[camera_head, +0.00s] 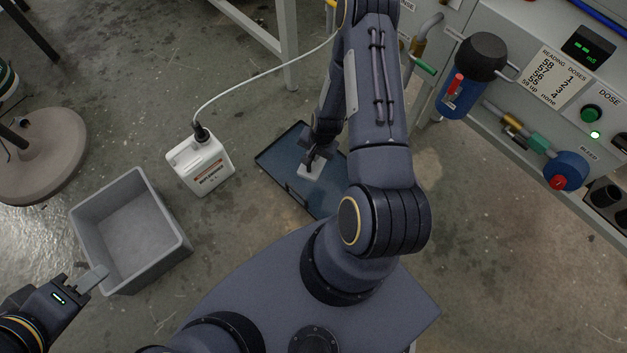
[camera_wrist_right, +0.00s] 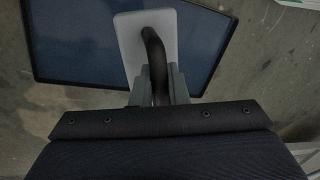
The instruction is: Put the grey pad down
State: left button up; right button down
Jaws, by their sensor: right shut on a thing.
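The grey pad (camera_head: 312,169) is a small pale block with a dark handle. In the right wrist view the pad (camera_wrist_right: 128,42) shows as a light grey rectangle, with its curved black handle (camera_wrist_right: 156,62) between the fingers. My right gripper (camera_head: 311,158) is shut on this handle. The pad is over the dark blue tray (camera_head: 285,160) on the floor; I cannot tell whether it touches the tray. My left gripper (camera_head: 92,280) is at the lower left, near the grey bin, away from the pad. Its finger opening is not clear.
A grey open bin (camera_head: 178,252) stands on the left and looks empty. A white jug (camera_head: 212,178) with a hose stands left of the tray (camera_wrist_right: 62,81).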

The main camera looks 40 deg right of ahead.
notch_tip(320, 180, down, 14)
jog(key=r+b, duration=0.1)
jog(key=b, duration=0.6)
send_over(313, 186)
notch_tip(313, 186, down, 5)
jog(key=shift+s, duration=0.1)
jog(key=shift+f, duration=0.15)
jog(key=c, duration=1.4)
grip_release()
jog(key=shift+r, duration=0.2)
